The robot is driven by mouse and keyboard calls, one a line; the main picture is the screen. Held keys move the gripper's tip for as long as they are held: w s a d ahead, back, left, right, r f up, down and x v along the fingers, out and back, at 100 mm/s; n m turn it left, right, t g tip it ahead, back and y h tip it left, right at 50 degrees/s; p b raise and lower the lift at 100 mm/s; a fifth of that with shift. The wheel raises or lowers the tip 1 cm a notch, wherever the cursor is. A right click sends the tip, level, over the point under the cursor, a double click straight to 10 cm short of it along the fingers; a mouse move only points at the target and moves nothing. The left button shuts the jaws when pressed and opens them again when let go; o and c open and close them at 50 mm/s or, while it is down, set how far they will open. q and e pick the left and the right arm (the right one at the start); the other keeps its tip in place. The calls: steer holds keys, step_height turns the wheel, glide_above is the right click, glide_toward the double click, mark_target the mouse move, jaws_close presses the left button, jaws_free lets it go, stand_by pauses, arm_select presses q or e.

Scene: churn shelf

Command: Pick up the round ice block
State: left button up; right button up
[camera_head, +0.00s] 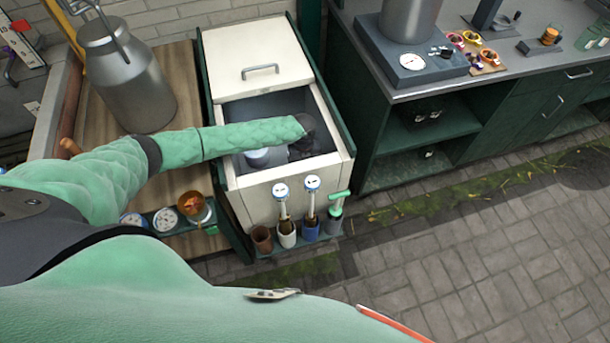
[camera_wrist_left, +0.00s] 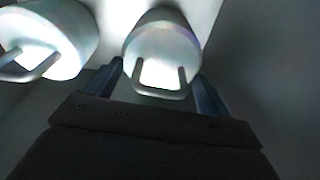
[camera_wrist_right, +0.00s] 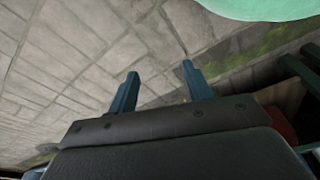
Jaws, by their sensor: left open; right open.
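My left arm reaches into the open white ice chest (camera_head: 342,166). In the left wrist view two round pale blocks with loop handles are inside the chest: one ahead (camera_wrist_left: 162,42), one at the left (camera_wrist_left: 60,30). My left gripper (camera_wrist_left: 160,88) is open, its fingers on either side of the handle of the block ahead; contact is unclear. In the head view one round pale top (camera_head: 257,157) shows beside my dark left gripper (camera_head: 301,148). My right gripper (camera_wrist_right: 161,86) is open and empty above the paving; it is out of the head view.
A metal milk churn (camera_head: 128,85) stands to the left. A dark green counter (camera_head: 470,90) stands right; paving in front is clear.

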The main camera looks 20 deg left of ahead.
arm_select(q)
jaws_close()
stand_by(0.3)
